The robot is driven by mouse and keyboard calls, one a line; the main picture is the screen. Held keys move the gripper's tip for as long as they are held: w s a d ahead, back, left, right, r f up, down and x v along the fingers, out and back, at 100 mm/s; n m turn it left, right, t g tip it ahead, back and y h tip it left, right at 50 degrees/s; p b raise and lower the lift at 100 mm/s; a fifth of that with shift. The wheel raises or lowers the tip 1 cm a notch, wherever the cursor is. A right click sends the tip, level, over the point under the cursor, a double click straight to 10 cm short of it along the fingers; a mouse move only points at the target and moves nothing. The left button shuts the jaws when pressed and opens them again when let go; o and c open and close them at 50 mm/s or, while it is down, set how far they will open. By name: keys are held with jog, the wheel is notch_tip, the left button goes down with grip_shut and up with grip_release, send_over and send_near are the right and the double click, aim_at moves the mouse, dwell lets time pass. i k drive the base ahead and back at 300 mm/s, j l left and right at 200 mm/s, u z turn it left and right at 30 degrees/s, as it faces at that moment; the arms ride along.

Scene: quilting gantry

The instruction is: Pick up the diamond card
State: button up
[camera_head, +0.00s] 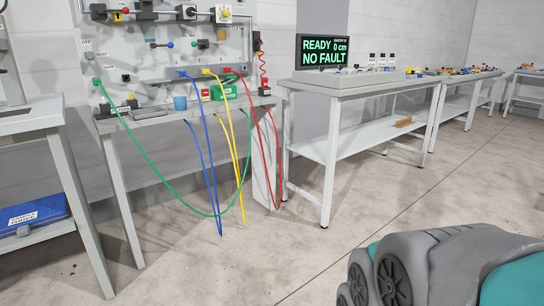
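I cannot make out a diamond card in the head view. Several small white upright pieces with dark marks (383,60) stand at the back of the grey-topped table (352,86), right of the display. They may be cards or labels, but their marks are too small to read. My gripper is not in view. A grey and teal rounded body fills the lower right corner; it looks like part of me.
A panel bench (165,116) with hanging green, blue, yellow and red cables stands left of centre. A display (323,51) reads READY, 0 cm, NO FAULT. A blue case (32,217) lies on a low shelf at left. The floor in front (300,255) is clear.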

aim_at(382, 60)
jog(key=i+l+z, duration=0.65)
jog(key=i+z, duration=0.15)
jog(key=i, duration=0.2)
jog(key=i+z, duration=0.4)
jog(key=i, duration=0.15)
jog(key=i+l+u, duration=0.2)
jog(key=i, duration=0.35)
jog(key=i+l+u, duration=0.2)
jog(key=i, duration=0.3)
jog(key=i+l+u, duration=0.2)
jog(key=i, duration=0.35)
jog(key=i+l+u, duration=0.2)
jog(key=i, duration=0.3)
jog(key=l, duration=0.1)
